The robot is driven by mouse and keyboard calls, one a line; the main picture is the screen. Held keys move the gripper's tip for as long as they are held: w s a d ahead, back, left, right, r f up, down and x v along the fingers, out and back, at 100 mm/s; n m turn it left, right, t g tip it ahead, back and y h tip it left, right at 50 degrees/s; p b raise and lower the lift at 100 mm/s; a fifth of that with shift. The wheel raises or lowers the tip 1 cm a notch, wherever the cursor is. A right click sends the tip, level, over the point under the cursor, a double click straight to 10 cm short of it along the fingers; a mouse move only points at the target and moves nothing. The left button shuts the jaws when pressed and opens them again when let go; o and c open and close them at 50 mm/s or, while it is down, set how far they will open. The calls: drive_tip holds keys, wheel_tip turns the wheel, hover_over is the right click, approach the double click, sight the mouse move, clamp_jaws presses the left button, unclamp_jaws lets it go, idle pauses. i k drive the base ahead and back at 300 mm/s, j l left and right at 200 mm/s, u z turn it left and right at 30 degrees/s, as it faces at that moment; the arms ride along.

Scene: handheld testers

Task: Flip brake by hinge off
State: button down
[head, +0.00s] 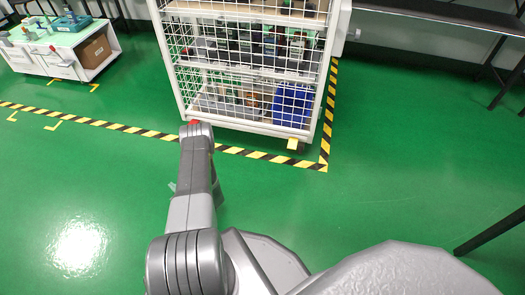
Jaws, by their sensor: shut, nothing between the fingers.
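A white wire-mesh cart (250,126) stands upright at the top centre. A yellow tab (293,144) sticks out low at its front right corner, beside a dark caster (302,147). The tab looks like a brake pedal, but its hinge and tilt are too small to tell. A small red part (195,122) shows at the cart's front left corner, just above the end of my arm; I cannot tell which it belongs to. My arm reaches up the picture left of the yellow tab, apart from it. My gripper is not visible, and the arm hides part of the cart's left corner.
Yellow-black floor tape (255,154) runs around the cart. A white workbench (62,45) with a cardboard box (95,50) stands at the upper left. Dark tables (450,12) stand at the upper right. The green floor (390,150) right of the cart is clear.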

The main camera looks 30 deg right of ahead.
sight(293, 142)
drive_tip(key=i+j, duration=0.15)
drive_tip(key=i, duration=0.15)
drive_tip(key=i+j, duration=0.15)
drive_tip(key=i+z, duration=0.1)
drive_tip(key=z, duration=2.05)
